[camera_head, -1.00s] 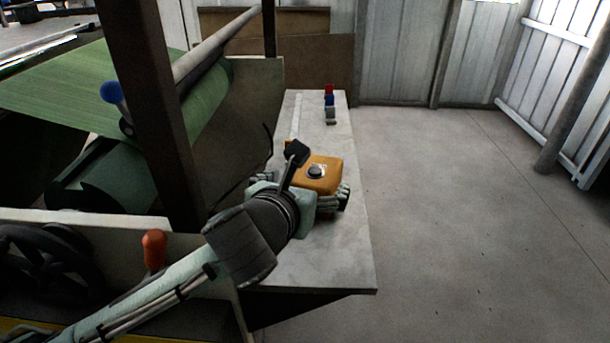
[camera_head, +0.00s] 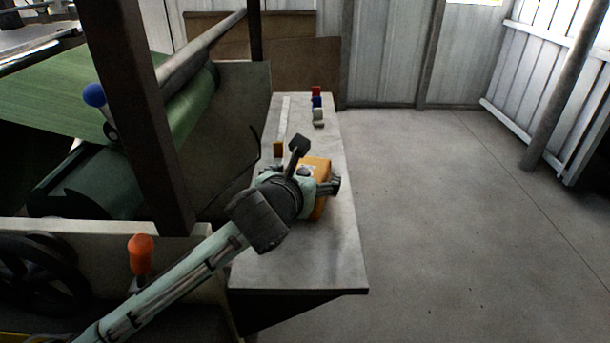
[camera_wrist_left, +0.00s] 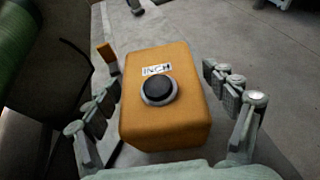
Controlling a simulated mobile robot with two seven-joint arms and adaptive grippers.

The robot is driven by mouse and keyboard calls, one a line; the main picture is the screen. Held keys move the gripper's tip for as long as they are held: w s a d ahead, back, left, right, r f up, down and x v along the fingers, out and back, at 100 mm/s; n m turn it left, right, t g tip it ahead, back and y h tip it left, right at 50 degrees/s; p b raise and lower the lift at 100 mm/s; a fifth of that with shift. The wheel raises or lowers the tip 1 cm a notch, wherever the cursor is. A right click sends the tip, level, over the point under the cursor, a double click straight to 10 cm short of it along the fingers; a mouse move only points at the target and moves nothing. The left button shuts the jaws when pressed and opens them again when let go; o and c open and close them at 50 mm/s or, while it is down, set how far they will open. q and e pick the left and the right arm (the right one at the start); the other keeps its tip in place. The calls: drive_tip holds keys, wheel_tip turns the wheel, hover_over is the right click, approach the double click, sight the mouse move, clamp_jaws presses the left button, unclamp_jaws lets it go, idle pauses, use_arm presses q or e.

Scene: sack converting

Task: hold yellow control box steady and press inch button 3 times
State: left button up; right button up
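The yellow-orange control box (camera_head: 318,163) sits on the narrow grey bench and is partly covered by my left gripper (camera_head: 309,184). In the left wrist view the box (camera_wrist_left: 185,125) shows its top face, with a black round button (camera_wrist_left: 158,89) in a grey ring and a white INCH label (camera_wrist_left: 157,69). My left gripper is open, with jointed fingers on the left and right sides of the box. A gap shows between the right fingers and the box; the left fingers look apart from it too. My right gripper is not in view.
The bench (camera_head: 300,265) has red (camera_head: 316,91), blue (camera_head: 317,102) and grey (camera_head: 318,115) items at its far end. A small orange piece (camera_head: 278,149) stands beyond the box. A dark post (camera_head: 150,120) and green roll machine (camera_head: 85,185) stand left. Floor at right is clear.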

use_arm(q)
drive_tip(key=c, duration=0.9)
drive_tip(key=shift+c, duration=0.7)
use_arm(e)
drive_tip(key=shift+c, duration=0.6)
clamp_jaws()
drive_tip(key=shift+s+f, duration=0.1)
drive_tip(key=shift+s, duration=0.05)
